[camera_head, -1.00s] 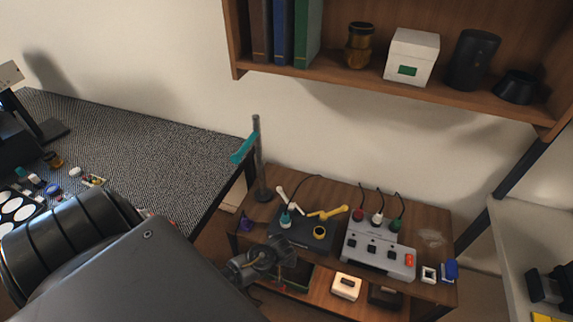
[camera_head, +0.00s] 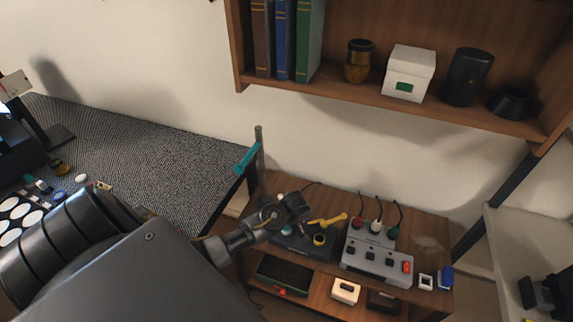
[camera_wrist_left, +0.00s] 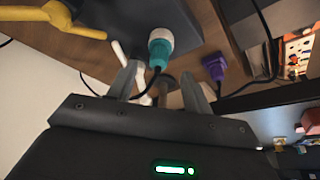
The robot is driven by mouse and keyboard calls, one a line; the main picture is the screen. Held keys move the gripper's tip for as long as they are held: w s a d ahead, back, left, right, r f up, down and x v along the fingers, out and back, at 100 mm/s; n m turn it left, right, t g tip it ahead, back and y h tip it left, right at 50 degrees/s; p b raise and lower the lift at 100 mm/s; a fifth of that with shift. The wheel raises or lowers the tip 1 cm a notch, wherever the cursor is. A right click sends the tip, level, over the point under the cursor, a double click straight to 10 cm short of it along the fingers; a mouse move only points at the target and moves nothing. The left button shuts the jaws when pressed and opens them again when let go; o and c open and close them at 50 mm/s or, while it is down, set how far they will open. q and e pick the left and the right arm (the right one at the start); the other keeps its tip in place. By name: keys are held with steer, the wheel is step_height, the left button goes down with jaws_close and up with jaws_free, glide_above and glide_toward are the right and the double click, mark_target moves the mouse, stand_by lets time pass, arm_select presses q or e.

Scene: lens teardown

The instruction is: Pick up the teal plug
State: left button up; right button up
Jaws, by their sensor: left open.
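The teal plug (camera_wrist_left: 160,50), with a pale collar and a dark cable, stands at the dark box in the left wrist view. In the head view only a small teal part of it (camera_head: 286,230) shows below my gripper. My left gripper (camera_head: 297,205) is open and empty over the back left of the box. In the wrist view its fingers (camera_wrist_left: 160,78) point toward the plug, one on either side in the picture. The plug appears beyond the fingertips, and I see no contact. My right gripper is not in view.
A purple plug (camera_wrist_left: 214,67) is right of the teal one. A yellow-handled tool (camera_head: 328,220) lies by the dark box (camera_head: 302,246). A grey switch box (camera_head: 376,264) with several corded plugs stands right. A post with a teal arm (camera_head: 247,158) rises behind.

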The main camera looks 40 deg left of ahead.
arm_select(q)
steer(key=shift+w+a+f, duration=0.1)
steer(key=shift+a+f, duration=0.1)
steer(key=shift+f, duration=0.2)
steer(key=shift+p+x, duration=0.45)
steer(key=shift+x, duration=1.8)
steer(key=shift+d, duration=0.1)
steer(key=c, duration=1)
steer(key=shift+r, duration=0.1)
steer(key=shift+r, duration=0.55)
steer(key=s+d+r+b, duration=0.1)
steer(key=s+d+r, duration=0.1)
steer(key=s+r, duration=0.2)
steer(key=s+d+r, duration=0.3)
steer(key=s+d+r+b, duration=0.1)
steer(key=s+d+r, duration=0.2)
steer(key=s+r, duration=0.1)
steer(key=shift+s+r+b, duration=0.35)
steer(key=shift+r, duration=0.05)
